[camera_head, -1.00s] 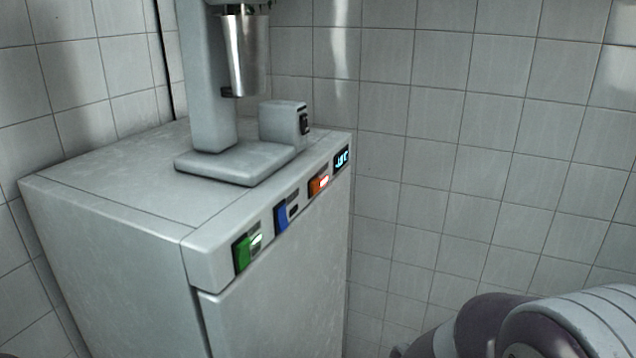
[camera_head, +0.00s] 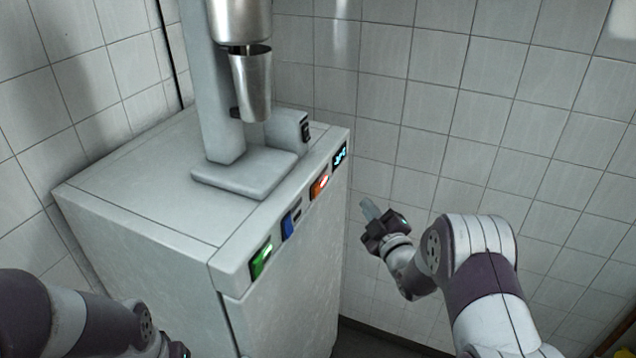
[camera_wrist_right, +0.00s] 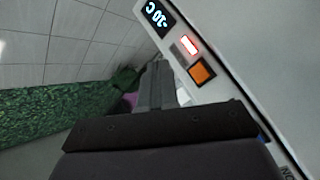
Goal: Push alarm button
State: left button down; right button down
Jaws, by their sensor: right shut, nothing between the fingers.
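An orange button (camera_head: 317,189) with a lit red lamp sits on the front control strip of a pale cabinet; I cannot read a label naming it the alarm button. In the right wrist view the orange button (camera_wrist_right: 201,73) is a square beside the red lamp (camera_wrist_right: 189,44). My right gripper (camera_head: 368,207) is shut and empty, to the right of the strip and apart from it in the head view. Its closed fingers (camera_wrist_right: 158,82) point past the left side of the orange button in the wrist view.
The cabinet (camera_head: 150,190) carries a mixer (camera_head: 240,172) with a metal cup (camera_head: 252,85). The strip also has a green button (camera_head: 260,262), a blue button (camera_head: 288,227) and a lit display (camera_head: 340,155). A tiled wall (camera_head: 450,130) stands behind. Space before the cabinet is open.

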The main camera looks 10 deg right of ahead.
aim_at(316, 190)
jog(key=shift+w+a, duration=0.1)
jog(key=w+a+b, duration=0.1)
jog(key=w+a, duration=0.4)
jog(key=a, duration=0.2)
jog(key=shift+a, duration=0.1)
dwell(2.1)
jog(key=shift+w+a+b, duration=0.15)
jog(key=shift+a+b, duration=0.2)
jog(key=shift+b, duration=0.3)
